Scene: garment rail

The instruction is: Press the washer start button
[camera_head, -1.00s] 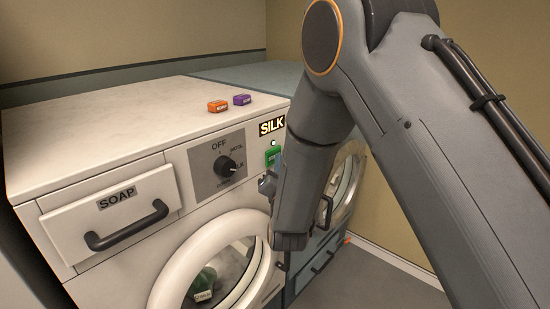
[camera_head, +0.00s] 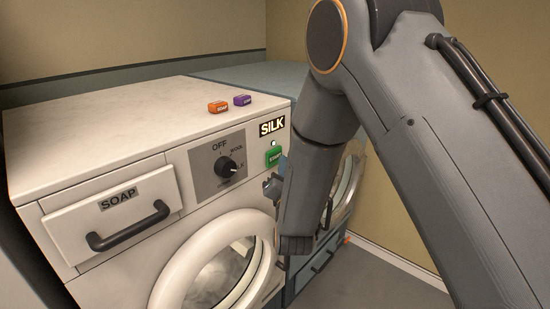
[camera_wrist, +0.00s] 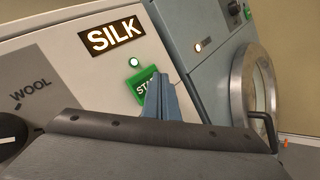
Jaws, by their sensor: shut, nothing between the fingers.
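The white washer (camera_head: 120,120) stands at the left in the head view. Its green start button (camera_head: 273,156) is on the right of the front panel, under a lit SILK display (camera_head: 271,127). A small white lamp (camera_head: 273,142) glows just above the button. My gripper (camera_head: 270,187) is shut and empty, a little below the button in the head view. In the wrist view, the shut fingers (camera_wrist: 162,96) cover the right part of the button (camera_wrist: 141,84); I cannot tell any gap in depth, but the head view shows them apart.
The dial (camera_head: 225,167) and soap drawer (camera_head: 120,215) are left of the button. The round door (camera_head: 175,270) is below. Orange (camera_head: 218,107) and purple (camera_head: 242,100) soap blocks lie on top. A blue-grey machine (camera_wrist: 205,70) stands at the right.

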